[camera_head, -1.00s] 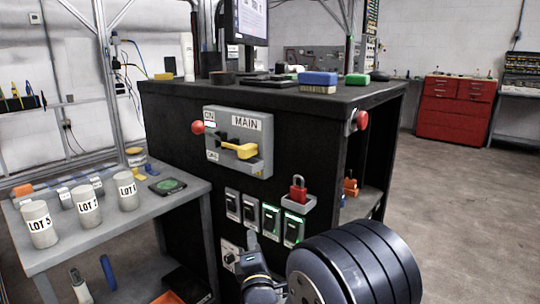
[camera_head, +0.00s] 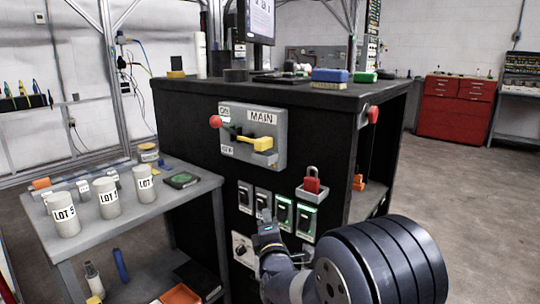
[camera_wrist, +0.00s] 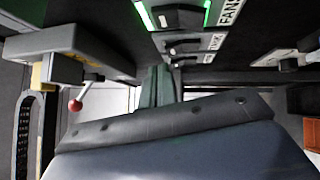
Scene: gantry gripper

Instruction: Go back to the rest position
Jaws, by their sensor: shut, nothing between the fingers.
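My gripper (camera_head: 266,222) is shut and empty in front of the black cabinet (camera_head: 190,130), just below the row of switches. In the wrist view its grey fingers (camera_wrist: 157,88) are together and point toward the panel. The head view shows several rocker switches (camera_head: 245,197), and two on the right have green lights. Whether the fingertips touch the panel cannot be told.
A grey table (camera_head: 110,232) with cups labelled LOT (camera_head: 65,215) stands at the left. A red emergency button (camera_head: 373,114) juts from the cabinet's right side. Open floor (camera_head: 480,220) lies to the right.

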